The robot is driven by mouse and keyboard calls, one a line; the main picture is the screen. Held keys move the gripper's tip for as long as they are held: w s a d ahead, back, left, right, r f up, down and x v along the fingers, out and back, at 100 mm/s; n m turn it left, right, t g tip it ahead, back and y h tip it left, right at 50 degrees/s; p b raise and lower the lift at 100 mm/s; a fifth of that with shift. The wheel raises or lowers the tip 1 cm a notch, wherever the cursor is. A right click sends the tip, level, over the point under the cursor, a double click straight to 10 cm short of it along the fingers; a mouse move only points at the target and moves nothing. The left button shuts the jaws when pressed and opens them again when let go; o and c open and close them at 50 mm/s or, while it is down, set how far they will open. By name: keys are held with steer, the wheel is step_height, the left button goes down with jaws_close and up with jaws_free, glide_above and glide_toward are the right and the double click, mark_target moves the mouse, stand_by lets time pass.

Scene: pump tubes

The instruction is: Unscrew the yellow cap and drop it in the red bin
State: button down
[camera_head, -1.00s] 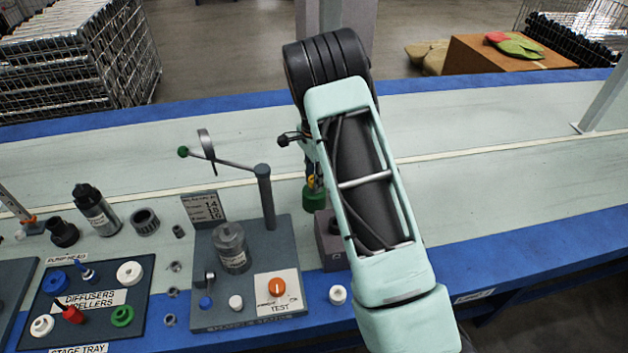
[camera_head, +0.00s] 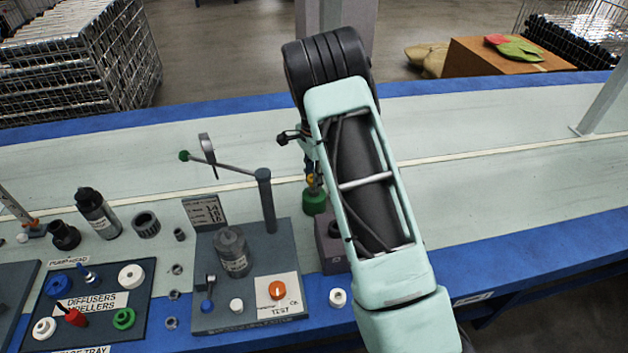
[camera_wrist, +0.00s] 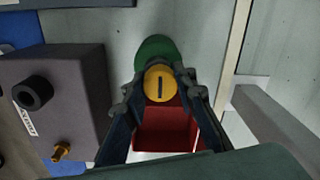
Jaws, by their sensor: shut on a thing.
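The yellow cap (camera_wrist: 159,84), round with a dark slot across its face, sits between the fingertips of my gripper (camera_wrist: 160,78) in the wrist view. My gripper is shut on it. A green rounded part (camera_wrist: 156,49) lies just beyond the cap; I cannot tell whether they are joined. The red bin (camera_wrist: 166,130) shows between my fingers, partly covered by them. In the head view a bit of the yellow cap (camera_head: 311,180) shows just above the green part (camera_head: 314,201), left of my arm. My gripper there is mostly hidden by the arm.
A dark grey block (camera_wrist: 55,95) with a black knob and a brass fitting stands left of my gripper. A test stand (camera_head: 245,265) with a lever and a grey cylinder is to the left. The stage tray (camera_head: 95,300) lies farther left. The conveyor beyond is mostly clear.

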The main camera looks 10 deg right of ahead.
steer(key=shift+s+r, duration=0.1)
steer(key=shift+r, duration=0.25)
steer(key=shift+r+p, duration=1.1)
steer(key=shift+r, duration=0.35)
